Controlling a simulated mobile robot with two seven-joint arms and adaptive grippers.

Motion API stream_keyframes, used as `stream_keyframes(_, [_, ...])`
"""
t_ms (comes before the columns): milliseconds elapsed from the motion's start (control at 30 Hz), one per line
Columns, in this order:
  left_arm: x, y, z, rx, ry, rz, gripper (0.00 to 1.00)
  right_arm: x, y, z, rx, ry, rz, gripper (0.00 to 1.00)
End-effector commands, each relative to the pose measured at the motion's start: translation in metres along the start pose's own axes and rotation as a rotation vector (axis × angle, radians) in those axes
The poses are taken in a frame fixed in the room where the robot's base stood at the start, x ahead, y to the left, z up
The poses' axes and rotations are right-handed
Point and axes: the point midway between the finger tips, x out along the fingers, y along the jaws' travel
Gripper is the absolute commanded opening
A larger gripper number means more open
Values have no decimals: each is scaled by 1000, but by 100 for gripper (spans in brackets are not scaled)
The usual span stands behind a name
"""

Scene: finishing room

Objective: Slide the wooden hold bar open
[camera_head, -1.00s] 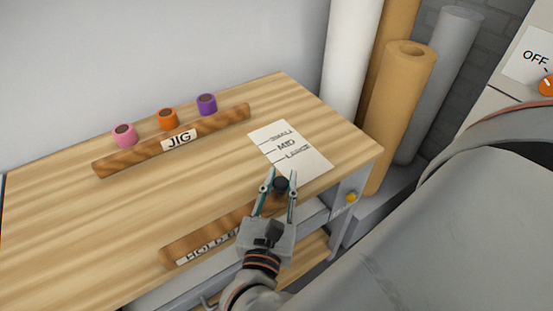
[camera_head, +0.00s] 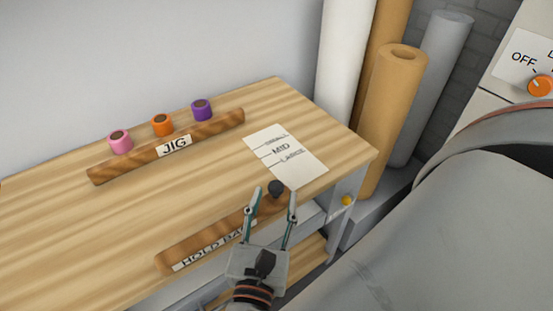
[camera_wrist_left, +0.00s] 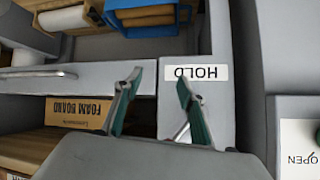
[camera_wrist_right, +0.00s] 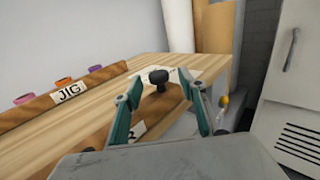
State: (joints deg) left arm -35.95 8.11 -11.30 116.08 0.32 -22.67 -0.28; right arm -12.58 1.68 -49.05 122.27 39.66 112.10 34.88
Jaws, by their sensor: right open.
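The wooden hold bar (camera_head: 215,234) lies along the bench's front edge, its label partly covered by my right gripper. Its black knob (camera_head: 276,188) stands at the bar's right end, close below the size card (camera_head: 285,152) marked SMALL, MID and LARGE. My right gripper (camera_head: 274,194) is open, its fingertips on either side of the knob with clear gaps. The right wrist view shows the knob (camera_wrist_right: 158,77) just beyond and between the fingers. My left gripper (camera_wrist_left: 158,80) shows only in its wrist view, open and empty in front of a grey front labelled HOLD (camera_wrist_left: 202,73).
The JIG bar (camera_head: 115,170) lies at the bench's back with pink, orange and purple rolls (camera_head: 161,125) behind it. Tall rolls (camera_head: 392,120) stand right of the bench. A yellow knob (camera_head: 347,200) sits on the bench's side. The bench middle is clear.

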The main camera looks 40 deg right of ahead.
Motion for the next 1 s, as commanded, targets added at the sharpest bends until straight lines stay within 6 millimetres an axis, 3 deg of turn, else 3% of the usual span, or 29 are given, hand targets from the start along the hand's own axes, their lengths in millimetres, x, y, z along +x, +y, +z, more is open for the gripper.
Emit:
stream_keyframes(100, [0, 0, -1, 0, 1, 0, 40, -18, 0, 0, -1, 3, 0, 41])
stream_keyframes(333, [0, 0, -1, 0, 2, -1, 40, -37, 0, 0, 0, 1, 0, 41])
stream_keyframes(1000, [0, 0, -2, -1, 3, -1, 40, -40, 0, 0, 3, 5, -2, 41])
